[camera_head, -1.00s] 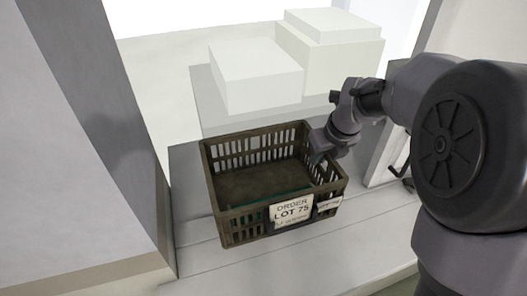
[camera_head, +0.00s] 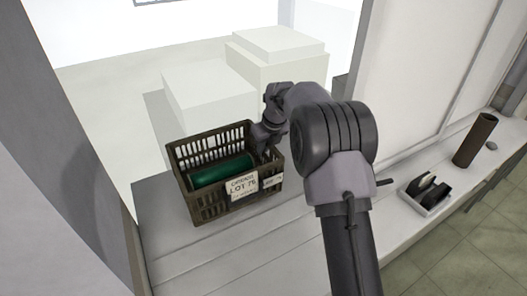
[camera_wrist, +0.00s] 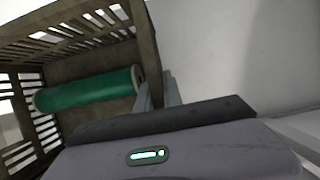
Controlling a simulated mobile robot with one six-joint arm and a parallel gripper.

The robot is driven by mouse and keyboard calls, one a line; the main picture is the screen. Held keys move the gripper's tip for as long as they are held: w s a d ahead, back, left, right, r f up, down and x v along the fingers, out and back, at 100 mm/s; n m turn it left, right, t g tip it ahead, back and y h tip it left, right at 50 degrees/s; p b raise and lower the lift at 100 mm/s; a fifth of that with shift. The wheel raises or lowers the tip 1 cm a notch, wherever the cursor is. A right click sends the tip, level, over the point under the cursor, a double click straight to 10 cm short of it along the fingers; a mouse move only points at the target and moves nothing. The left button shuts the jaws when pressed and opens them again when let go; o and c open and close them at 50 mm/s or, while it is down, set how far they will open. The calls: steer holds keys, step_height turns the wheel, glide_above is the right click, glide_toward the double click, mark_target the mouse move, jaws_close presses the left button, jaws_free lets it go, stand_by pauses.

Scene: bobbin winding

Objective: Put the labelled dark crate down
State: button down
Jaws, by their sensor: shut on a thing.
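The dark slatted crate (camera_head: 208,206) is at the left of centre in the head view, with a white label (camera_head: 241,187) reading "ORDER LOT 75" on its near side. A green cylinder (camera_head: 222,171) lies inside it; it also shows in the wrist view (camera_wrist: 88,91). My gripper (camera_head: 262,150) is shut on the crate's right wall. In the wrist view the crate (camera_wrist: 75,35) fills the upper left, and the fingers (camera_wrist: 158,92) meet its wall. The crate is over a pale ledge; I cannot tell whether its bottom touches.
White boxes (camera_head: 208,92) stand behind the crate. At the right, the pale ledge (camera_head: 400,230) holds a small tray with dark items (camera_head: 428,192) and a brown tube (camera_head: 475,140). A grey wall edge (camera_head: 75,150) is close on the left. The ledge in front of the crate is bare.

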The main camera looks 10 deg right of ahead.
mark_target(264, 155)
step_height(264, 155, down, 3)
steer(key=shift+f+p, duration=0.2)
steer(key=shift+p, duration=0.25)
steer(key=shift+f, duration=0.15)
steer(key=c, duration=1.5)
jaws_free()
steer(key=shift+s, duration=0.1)
